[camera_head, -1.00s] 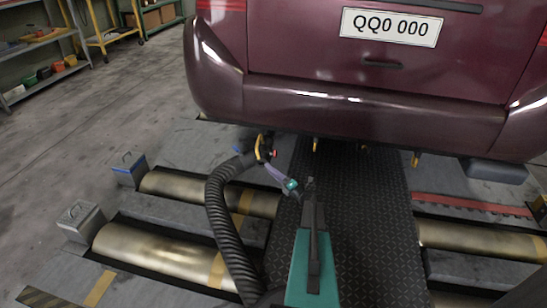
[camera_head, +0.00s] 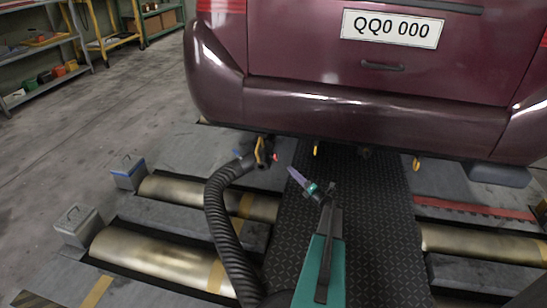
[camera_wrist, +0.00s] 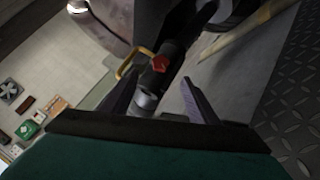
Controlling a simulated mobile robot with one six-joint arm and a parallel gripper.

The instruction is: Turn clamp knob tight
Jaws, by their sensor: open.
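The red clamp knob (camera_head: 276,156) is on the dark nozzle at the end of the black ribbed hose (camera_head: 218,208), under the car's left rear bumper. In the wrist view the red knob (camera_wrist: 160,63) shows ahead, with a grey cylindrical end (camera_wrist: 145,101) nearer to me and between my fingers in the picture. My gripper (camera_head: 293,171) is to the right of the knob and apart from it. In the wrist view my gripper (camera_wrist: 157,98) has its two purple fingers spread, with nothing visibly held. A yellow hook-like handle (camera_head: 260,152) stands beside the knob.
The maroon car (camera_head: 375,115) overhangs the nozzle. Yellow hooks (camera_head: 417,164) hang below its bumper. Brass rollers (camera_head: 165,258) lie on both sides of the dark tread-plate strip (camera_head: 372,245). Grey blocks (camera_head: 77,226) stand at left.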

